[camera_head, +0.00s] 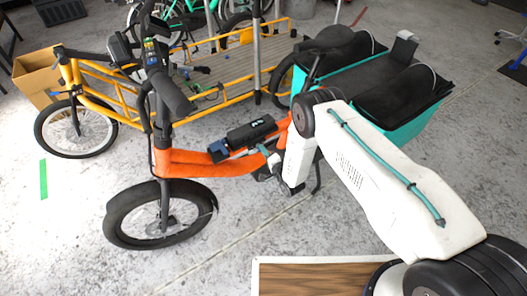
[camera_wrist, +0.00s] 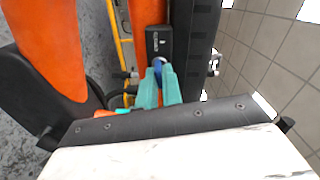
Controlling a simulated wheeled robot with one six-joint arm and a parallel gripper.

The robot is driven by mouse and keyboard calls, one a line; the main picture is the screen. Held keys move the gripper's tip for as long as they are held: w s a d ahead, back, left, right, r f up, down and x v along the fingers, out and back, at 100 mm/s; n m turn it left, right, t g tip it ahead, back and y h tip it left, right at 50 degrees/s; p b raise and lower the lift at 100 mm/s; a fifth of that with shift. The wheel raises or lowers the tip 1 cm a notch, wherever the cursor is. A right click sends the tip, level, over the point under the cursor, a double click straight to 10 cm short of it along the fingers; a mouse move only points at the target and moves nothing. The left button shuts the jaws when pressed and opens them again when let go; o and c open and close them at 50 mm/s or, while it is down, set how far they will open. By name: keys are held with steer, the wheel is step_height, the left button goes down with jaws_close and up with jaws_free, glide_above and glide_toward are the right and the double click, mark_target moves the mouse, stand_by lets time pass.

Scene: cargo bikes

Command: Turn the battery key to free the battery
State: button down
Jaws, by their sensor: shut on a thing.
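The orange bike's frame (camera_head: 185,163) runs across the middle of the head view, with the black battery (camera_head: 250,133) lying along its down tube. In the wrist view a dark lock housing (camera_wrist: 159,42) sits beside the orange tube, next to a long black body that looks like the battery (camera_wrist: 195,45). A small blue key (camera_wrist: 158,64) stands at the housing's lower end. My gripper's teal fingers (camera_wrist: 160,82) are shut on the key. In the head view my gripper (camera_head: 266,153) is beside the battery, and the key is too small to make out.
A yellow cargo bike (camera_head: 97,85) stands behind at the left. The orange bike carries a teal cargo box (camera_head: 412,125) with black seats. A cardboard box (camera_head: 36,78) is at far left. The concrete floor at front left is clear. A wood-topped surface (camera_head: 320,279) is at the bottom.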

steer(key=shift+m, duration=1.1)
steer(key=shift+d, duration=0.1)
steer(key=c, duration=1.6)
jaws_free()
steer(key=shift+o, duration=0.2)
steer(key=v, duration=0.7)
steer(key=shift+s+d, duration=0.25)
steer(key=shift+s, duration=0.05)
